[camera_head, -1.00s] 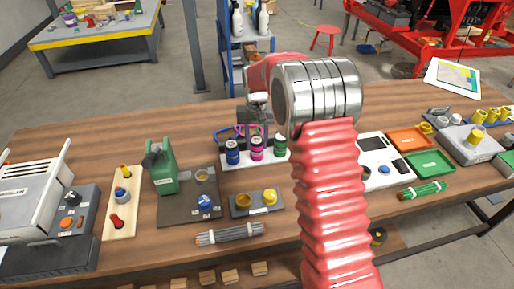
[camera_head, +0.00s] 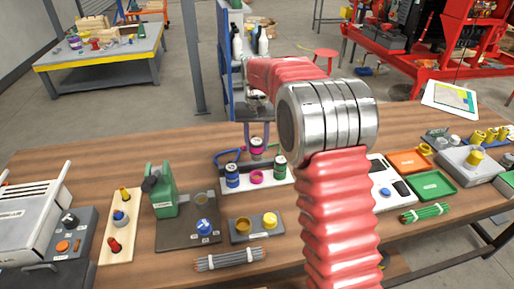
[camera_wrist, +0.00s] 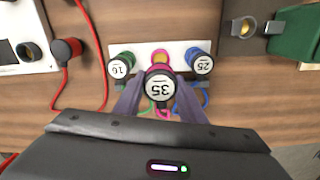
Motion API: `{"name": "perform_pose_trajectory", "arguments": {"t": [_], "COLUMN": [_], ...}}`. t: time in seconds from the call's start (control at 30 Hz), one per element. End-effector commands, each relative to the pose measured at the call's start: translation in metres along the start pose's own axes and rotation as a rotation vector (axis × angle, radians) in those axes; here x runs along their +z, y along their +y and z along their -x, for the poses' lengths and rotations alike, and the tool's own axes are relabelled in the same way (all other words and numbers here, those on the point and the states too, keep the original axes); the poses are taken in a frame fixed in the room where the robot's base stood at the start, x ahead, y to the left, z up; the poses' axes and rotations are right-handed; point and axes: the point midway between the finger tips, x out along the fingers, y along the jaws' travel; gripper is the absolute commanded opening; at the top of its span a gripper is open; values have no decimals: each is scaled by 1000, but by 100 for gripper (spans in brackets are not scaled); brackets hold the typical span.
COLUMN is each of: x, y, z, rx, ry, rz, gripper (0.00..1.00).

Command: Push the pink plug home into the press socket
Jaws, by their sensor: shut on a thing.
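The pink plug (camera_head: 257,144) is off the white plate, held upright between the fingers of my gripper (camera_head: 257,134). In the wrist view the pink plug (camera_wrist: 160,87) shows its round white end marked 35, between the two fingers of my gripper (camera_wrist: 160,98). An empty pink ring socket (camera_head: 256,177) lies below it on the white plate (camera_head: 226,190); this socket (camera_wrist: 160,56) also shows in the wrist view. A blue plug (camera_head: 232,175) and a green plug (camera_head: 280,168) stand on either side. I cannot read which socket is the press one.
A grey block (camera_head: 240,236) with yellow parts and a green press-like tool (camera_head: 163,192) stand in front and left. Coloured cables run behind the white plate. An orange tray (camera_head: 410,161) and a green tray (camera_head: 434,185) lie to the right. Bare wood shows between things.

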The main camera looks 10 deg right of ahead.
Motion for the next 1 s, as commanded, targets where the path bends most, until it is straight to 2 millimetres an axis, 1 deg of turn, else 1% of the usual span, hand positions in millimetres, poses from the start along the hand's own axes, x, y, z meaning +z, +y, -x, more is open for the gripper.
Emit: {"name": "perform_pose_trajectory", "arguments": {"t": [0.43, 0.57, 0.67, 0.77, 0.87, 1.0], "x": [0, 1, 7, 16, 29, 51], "y": [0, 3, 11, 25, 42, 65], "z": [0, -2, -8, -19, -33, -53], "rx": [0, 0, 0, 0, 0, 0], "ry": [1, 1, 0, -2, -1, -2], "rz": [0, 5, 20, 46, 82, 136], "gripper": [10, 10, 10, 10, 10, 10]}}
